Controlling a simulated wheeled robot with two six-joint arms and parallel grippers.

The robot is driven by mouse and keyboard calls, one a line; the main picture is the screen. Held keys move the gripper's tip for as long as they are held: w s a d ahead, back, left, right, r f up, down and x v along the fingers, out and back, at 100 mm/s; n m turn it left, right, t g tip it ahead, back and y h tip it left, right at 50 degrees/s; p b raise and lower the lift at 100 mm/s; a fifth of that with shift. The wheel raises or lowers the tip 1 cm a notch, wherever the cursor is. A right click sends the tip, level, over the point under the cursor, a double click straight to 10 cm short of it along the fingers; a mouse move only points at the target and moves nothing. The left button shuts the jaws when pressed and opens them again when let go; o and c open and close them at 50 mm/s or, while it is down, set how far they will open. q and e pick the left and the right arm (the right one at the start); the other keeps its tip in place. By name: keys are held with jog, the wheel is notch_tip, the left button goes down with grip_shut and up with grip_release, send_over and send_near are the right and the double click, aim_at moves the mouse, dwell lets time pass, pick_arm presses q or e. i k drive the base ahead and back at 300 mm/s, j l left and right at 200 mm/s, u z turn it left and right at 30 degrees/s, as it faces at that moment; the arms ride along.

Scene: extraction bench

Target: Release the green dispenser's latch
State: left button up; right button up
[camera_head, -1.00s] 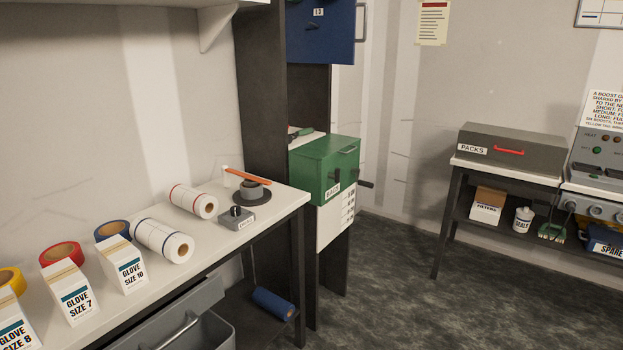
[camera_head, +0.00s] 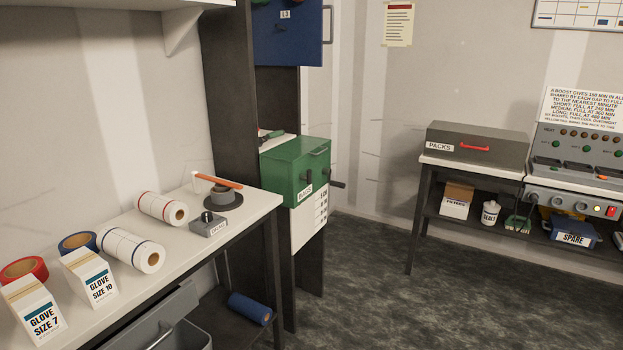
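The green dispenser (camera_head: 294,172) is a box with a white label reading BAGS, fixed beside a dark upright at the end of the bench. A dark handle or knob (camera_head: 336,184) sticks out at its right side, and a smaller dark part shows on its front. I cannot tell which part is the latch. A grey handle shows on its top edge. Neither of my grippers is in view.
The white bench (camera_head: 190,245) on the left holds rolls, glove boxes and a small grey device (camera_head: 208,224). An open grey drawer (camera_head: 150,325) juts out below it. A grey PACKS case (camera_head: 477,146) stands on a table at right. The floor between is clear.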

aim_at(308, 177)
jog(key=i+l, duration=0.4)
jog(key=i+l+u, duration=0.1)
jog(key=i+l, duration=0.3)
jog(key=i+l+u, duration=0.1)
jog(key=i+l, duration=0.25)
jog(key=l, duration=0.2)
jog(key=i+l, duration=0.35)
jog(key=l, duration=0.15)
